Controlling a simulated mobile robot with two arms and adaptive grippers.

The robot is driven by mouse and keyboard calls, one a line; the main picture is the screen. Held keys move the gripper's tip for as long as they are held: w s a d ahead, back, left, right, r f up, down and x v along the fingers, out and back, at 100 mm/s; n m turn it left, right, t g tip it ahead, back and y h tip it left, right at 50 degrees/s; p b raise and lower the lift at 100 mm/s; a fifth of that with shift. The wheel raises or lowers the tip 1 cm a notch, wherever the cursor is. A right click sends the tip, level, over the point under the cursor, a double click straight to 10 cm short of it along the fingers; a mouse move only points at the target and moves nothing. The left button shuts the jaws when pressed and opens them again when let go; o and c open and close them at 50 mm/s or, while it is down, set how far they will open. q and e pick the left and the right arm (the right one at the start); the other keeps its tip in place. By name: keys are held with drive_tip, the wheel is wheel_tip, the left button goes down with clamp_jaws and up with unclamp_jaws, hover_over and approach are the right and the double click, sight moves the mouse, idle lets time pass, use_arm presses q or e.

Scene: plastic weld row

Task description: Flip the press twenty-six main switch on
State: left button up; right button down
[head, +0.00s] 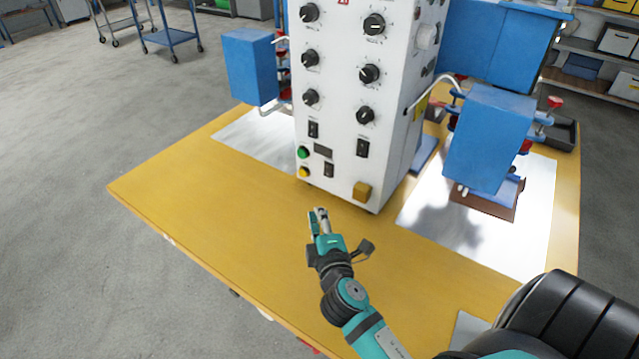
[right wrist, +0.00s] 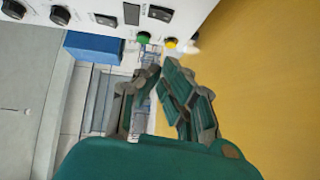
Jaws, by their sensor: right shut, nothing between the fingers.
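The white press control box (head: 345,100) stands on the yellow table. Its front carries black rocker switches: one at the left (head: 313,129), one at the right (head: 362,147) and one low down (head: 328,169). Which is the main switch I cannot tell, nor can I read their positions. A green button (head: 303,153) and a yellow button (head: 304,172) sit at the lower left. My right gripper (head: 319,213) is shut and empty, just in front of the box's lower edge and apart from it. In the right wrist view its fingers (right wrist: 157,72) point toward the panel's buttons.
Several black knobs (head: 370,74) fill the upper panel. Blue press units stand left (head: 250,66) and right (head: 488,138) of the box. The yellow table's front left (head: 210,195) is clear.

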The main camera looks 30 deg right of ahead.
sight(328, 171)
use_arm(q)
drive_tip(key=shift+w+r+p, duration=0.3)
drive_tip(key=shift+r+p, duration=0.6)
drive_tip(key=shift+r, duration=0.05)
use_arm(e)
drive_tip(key=d+x, duration=0.1)
drive_tip(key=x, duration=0.7)
drive_tip(key=s+d+x, duration=0.1)
drive_tip(key=x, duration=0.3)
drive_tip(key=shift+w+d, duration=0.1)
drive_tip(key=shift+d, duration=0.3)
